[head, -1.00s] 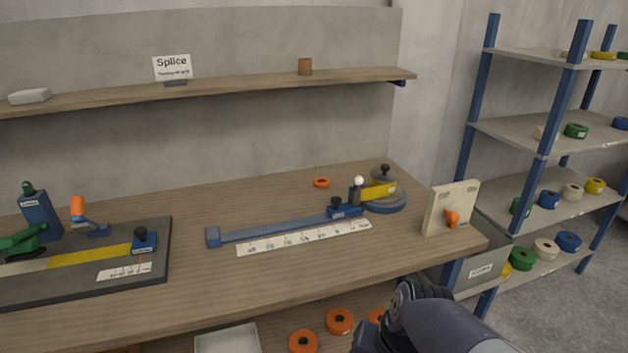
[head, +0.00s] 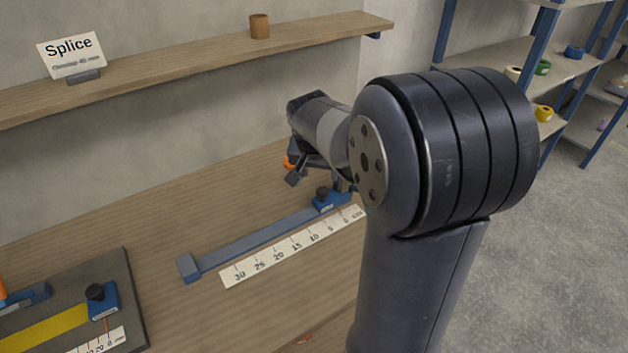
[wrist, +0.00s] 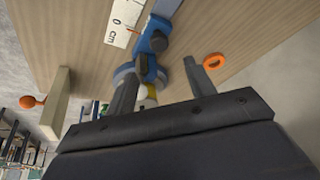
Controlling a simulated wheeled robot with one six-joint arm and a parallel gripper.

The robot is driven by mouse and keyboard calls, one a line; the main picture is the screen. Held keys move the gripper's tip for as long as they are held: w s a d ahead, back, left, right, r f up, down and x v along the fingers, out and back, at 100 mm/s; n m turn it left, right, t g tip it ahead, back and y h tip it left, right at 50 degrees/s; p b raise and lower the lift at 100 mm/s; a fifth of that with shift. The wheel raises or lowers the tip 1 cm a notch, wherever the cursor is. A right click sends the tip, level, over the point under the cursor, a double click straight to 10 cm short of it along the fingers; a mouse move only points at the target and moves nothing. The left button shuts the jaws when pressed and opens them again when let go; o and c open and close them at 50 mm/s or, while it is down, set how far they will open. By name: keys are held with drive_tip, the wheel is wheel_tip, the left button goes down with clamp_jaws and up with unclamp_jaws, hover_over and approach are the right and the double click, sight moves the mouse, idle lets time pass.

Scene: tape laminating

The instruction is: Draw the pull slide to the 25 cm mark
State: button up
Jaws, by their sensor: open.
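The blue pull slide (head: 328,201) with its dark knob sits on the blue rail (head: 255,236) near the 0 end of the white ruler (head: 290,246). The ruler's 25 mark is toward the left end. My gripper (head: 302,172) is above and just behind the slide, open and empty. In the wrist view the slide (wrist: 150,43) lies beyond the gap between my open fingers (wrist: 163,82). The white knob and yellow tape show partly beside the left finger there. In the head view my arm hides the tape-roll end of the rail.
A blue end block (head: 188,267) closes the rail's left end. A dark splice board (head: 128,290) lies at the lower left. A shelf (head: 190,62) runs along the wall.

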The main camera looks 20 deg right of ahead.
sight(323, 191)
drive_tip(key=x, duration=1)
drive_tip(key=shift+s+p, duration=0.1)
drive_tip(key=shift+p, duration=0.25)
clamp_jaws()
